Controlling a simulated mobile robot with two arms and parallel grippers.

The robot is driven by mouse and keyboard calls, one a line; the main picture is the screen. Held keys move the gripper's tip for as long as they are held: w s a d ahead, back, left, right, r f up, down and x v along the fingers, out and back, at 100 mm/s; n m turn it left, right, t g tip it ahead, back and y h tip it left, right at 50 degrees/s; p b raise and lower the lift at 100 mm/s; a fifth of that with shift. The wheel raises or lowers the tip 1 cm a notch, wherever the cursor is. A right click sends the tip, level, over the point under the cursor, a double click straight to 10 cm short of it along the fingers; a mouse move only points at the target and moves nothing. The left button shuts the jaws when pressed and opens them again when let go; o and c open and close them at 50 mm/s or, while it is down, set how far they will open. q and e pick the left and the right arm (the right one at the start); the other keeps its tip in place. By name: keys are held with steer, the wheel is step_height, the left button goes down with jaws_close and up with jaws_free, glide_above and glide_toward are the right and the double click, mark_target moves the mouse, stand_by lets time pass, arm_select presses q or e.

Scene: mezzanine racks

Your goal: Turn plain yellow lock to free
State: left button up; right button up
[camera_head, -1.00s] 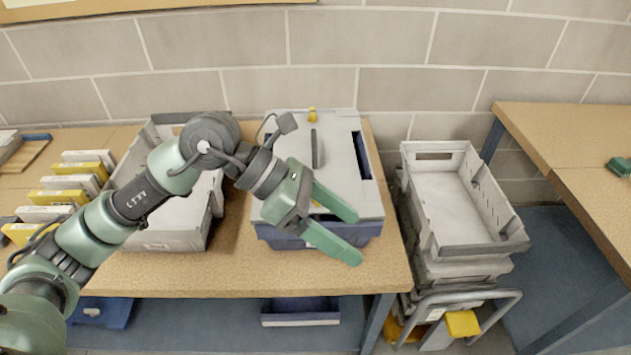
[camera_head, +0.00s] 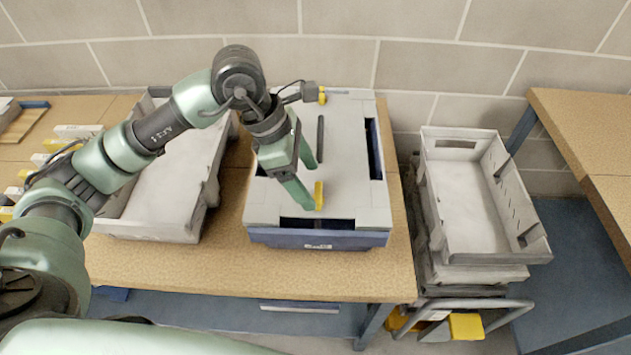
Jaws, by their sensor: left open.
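A blue box (camera_head: 270,238) with a light grey lid (camera_head: 355,195) stands on the wooden bench. A yellow lock (camera_head: 319,196) sits near the lid's front edge, long and narrow, pointing roughly front to back. A second yellow lock (camera_head: 322,95) sits at the lid's back edge. I cannot tell from their surfaces which one is plain. My left gripper (camera_head: 308,185) is open and empty above the lid, its fingers pointing down and right. One fingertip is close beside the front lock; I cannot tell whether it touches. My right gripper is out of view.
A dark bar (camera_head: 320,138) lies on the lid's middle. A grey open tray (camera_head: 150,230) stands left of the box. Stacked grey crates (camera_head: 490,256) stand right of the bench. The bench (camera_head: 270,282) is clear in front of the box.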

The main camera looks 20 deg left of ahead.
mark_target(317, 192)
arm_select(q)
steer(key=x, duration=0.2)
steer(key=shift+w+d+f, duration=0.15)
steer(key=shift+f, duration=0.15)
steer(key=shift+w+d+f, duration=0.1)
steer(key=shift+d+f, duration=0.1)
steer(key=shift+f, duration=0.35)
steer(key=c, duration=1.5)
jaws_close()
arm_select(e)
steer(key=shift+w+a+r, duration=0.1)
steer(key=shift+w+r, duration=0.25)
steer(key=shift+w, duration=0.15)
